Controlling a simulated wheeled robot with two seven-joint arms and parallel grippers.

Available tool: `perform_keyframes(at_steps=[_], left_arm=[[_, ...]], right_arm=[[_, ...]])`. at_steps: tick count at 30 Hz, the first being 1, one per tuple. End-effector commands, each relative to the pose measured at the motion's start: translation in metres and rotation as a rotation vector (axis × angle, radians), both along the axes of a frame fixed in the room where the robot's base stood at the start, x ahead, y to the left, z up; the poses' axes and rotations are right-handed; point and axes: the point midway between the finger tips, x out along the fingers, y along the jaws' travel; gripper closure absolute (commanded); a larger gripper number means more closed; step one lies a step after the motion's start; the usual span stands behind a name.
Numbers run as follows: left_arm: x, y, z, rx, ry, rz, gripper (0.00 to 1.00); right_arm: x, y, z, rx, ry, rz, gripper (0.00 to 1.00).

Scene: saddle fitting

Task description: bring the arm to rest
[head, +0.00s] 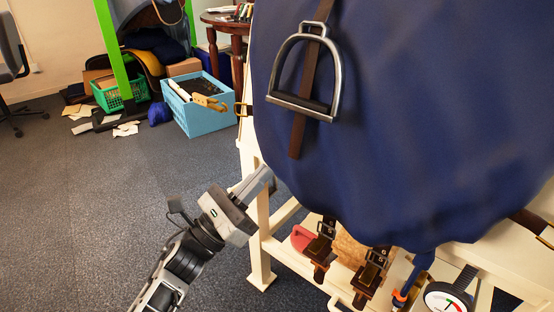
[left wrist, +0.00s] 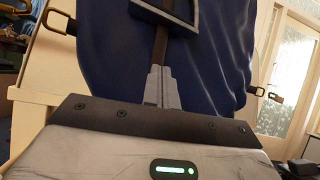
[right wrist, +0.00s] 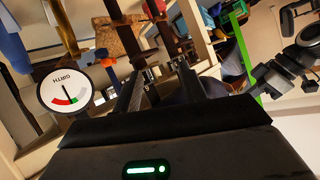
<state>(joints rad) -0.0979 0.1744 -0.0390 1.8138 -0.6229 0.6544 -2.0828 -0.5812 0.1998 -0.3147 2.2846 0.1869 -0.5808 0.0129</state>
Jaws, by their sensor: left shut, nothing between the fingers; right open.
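My left gripper (head: 266,171) is shut and empty beside the lower left edge of a blue cloth cover (head: 400,120) in the head view. In the left wrist view my left gripper (left wrist: 161,72) points up towards the blue cloth, its fingers together and overlapping a hanging brown strap (left wrist: 160,45). My right gripper (right wrist: 158,75) is open in the right wrist view, with no object held between its fingers. A round gauge marked GIRTH (right wrist: 65,88) shows to the left of those fingers.
A metal stirrup (head: 274,98) hangs on the blue cloth. A cream wooden stand (head: 261,240) carries buckled straps (head: 370,275) and the gauge (head: 447,298) low down. A blue crate (head: 205,118) and a green basket (head: 105,97) stand behind.

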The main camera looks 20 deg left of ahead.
Motion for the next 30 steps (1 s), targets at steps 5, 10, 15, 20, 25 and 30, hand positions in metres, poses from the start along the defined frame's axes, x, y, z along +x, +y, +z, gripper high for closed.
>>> perform_keyframes(at_steps=[5,10,15,20,25,30], left_arm=[[-0.014,0.01,-0.011,0.0,0.0,0.001,1.0],[-0.018,0.013,-0.013,-0.006,0.005,-0.001,1.0],[-0.019,0.017,0.003,-0.209,0.192,-0.053,1.0],[-0.028,0.024,0.016,-0.773,0.632,-0.156,1.0],[-0.06,0.02,0.007,-1.555,1.083,-0.212,1.0],[-0.109,0.0,-0.006,-2.295,1.338,-0.138,1.0]], right_arm=[[0.0,0.0,0.0,0.003,-0.005,0.0,0.58],[0.0,0.0,0.002,0.003,-0.007,0.001,0.58],[-0.001,-0.004,0.024,-0.008,0.001,-0.013,0.58],[-0.004,-0.015,0.064,-0.039,0.02,-0.045,0.58],[-0.01,-0.028,0.101,-0.077,0.043,-0.081,0.58],[-0.016,-0.04,0.129,-0.111,0.062,-0.107,0.58]])
